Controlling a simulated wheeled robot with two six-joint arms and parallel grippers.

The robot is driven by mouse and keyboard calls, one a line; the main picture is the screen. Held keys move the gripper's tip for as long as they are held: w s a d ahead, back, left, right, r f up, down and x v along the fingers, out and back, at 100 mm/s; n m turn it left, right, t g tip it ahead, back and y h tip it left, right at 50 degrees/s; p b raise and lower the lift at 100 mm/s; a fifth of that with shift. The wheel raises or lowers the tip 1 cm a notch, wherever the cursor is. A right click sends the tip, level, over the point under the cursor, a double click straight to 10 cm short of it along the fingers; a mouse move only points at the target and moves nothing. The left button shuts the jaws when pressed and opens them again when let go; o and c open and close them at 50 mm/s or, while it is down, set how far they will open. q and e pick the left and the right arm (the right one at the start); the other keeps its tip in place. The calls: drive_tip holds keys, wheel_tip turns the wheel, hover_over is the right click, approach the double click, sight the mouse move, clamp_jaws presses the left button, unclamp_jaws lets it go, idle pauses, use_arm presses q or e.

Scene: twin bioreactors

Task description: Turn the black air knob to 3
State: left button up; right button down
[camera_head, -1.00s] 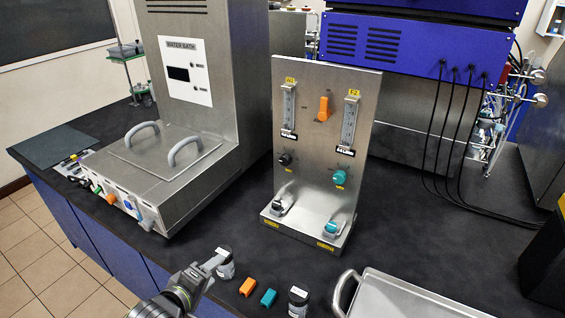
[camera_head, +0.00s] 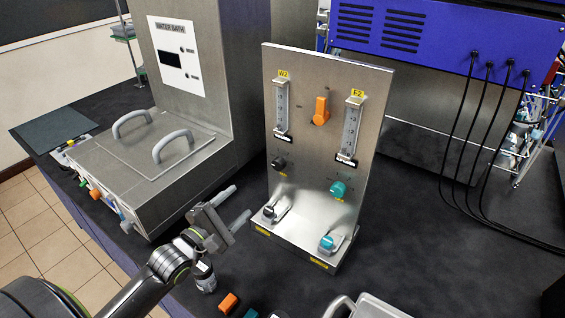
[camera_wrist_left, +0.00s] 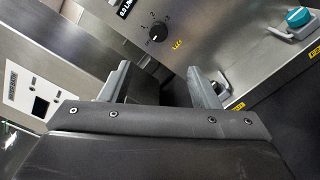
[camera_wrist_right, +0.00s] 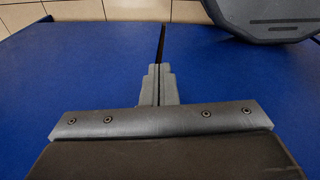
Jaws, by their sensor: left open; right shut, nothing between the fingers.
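The black air knob (camera_head: 278,163) is on the left of the upright steel panel (camera_head: 315,205), below the left flow meter (camera_head: 282,108). In the left wrist view the knob (camera_wrist_left: 158,32) shows a white pointer mark and lies beyond the fingertips, apart from them. My left gripper (camera_head: 236,204) is open and empty, left of the panel and lower than the knob; its fingers also show in the left wrist view (camera_wrist_left: 160,80). My right gripper (camera_wrist_right: 158,72) is shut and empty, facing a blue surface. It is not in the head view.
A teal knob (camera_head: 338,189), an orange selector (camera_head: 321,111) and two lower valves (camera_head: 270,211) are on the panel. The water bath (camera_head: 145,180) stands left.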

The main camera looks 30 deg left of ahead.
use_arm(q)
drive_tip(key=w+b, duration=0.1)
drive_tip(key=w, duration=0.3)
approach(277, 166)
drive_tip(key=w, duration=0.5)
drive_tip(key=w+d+b, duration=0.1)
drive_tip(key=w, duration=0.1)
drive_tip(key=shift+w, duration=0.8)
use_arm(e)
drive_tip(key=s, duration=0.1)
drive_tip(key=s+f, duration=0.2)
drive_tip(key=shift+s+a+f, duration=0.1)
drive_tip(key=shift+s+a, duration=0.15)
use_arm(q)
drive_tip(key=shift+c, duration=0.8)
drive_tip(key=c, duration=0.8)
drive_tip(key=shift+c, duration=0.2)
use_arm(e)
drive_tip(key=shift+w, duration=0.1)
